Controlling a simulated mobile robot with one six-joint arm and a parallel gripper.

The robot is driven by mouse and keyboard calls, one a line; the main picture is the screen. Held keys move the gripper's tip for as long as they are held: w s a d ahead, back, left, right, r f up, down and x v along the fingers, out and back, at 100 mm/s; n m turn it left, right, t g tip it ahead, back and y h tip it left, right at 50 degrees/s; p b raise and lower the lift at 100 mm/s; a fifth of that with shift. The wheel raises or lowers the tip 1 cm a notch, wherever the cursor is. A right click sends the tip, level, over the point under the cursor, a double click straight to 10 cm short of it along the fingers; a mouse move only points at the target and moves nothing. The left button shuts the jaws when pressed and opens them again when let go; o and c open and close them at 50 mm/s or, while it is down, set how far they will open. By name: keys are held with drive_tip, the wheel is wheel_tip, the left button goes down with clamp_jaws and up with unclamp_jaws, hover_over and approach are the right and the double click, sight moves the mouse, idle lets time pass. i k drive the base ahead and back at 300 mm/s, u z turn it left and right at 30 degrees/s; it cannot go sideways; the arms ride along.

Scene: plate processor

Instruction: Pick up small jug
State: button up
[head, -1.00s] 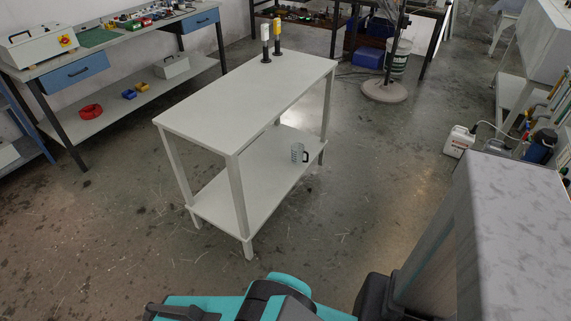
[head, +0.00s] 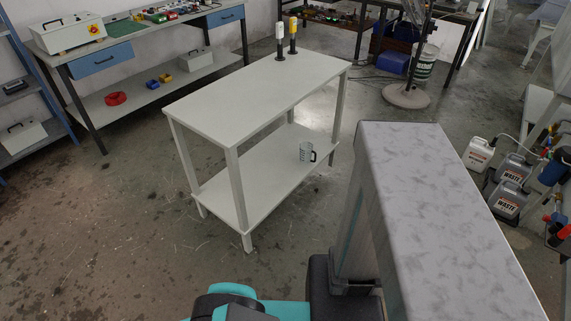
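The small jug (head: 306,152) is a clear, grey-looking cup with a black handle on its right side. It stands upright on the lower shelf (head: 262,180) of the white table, toward the shelf's right end. Part of my arm shows at the bottom of the head view in teal and black. My gripper is not in view, and nothing of mine is near the jug.
A yellow-topped and a white-topped post (head: 280,42) stand at the far end of the white tabletop (head: 255,92). Waste canisters (head: 510,190) sit on the floor at right. A round-based stand (head: 406,95) is behind. Floor in front and left is clear.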

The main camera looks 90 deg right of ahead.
sight(306, 151)
drive_tip(key=u, duration=0.5)
drive_tip(key=k, duration=2.45)
drive_tip(key=z, duration=1.2)
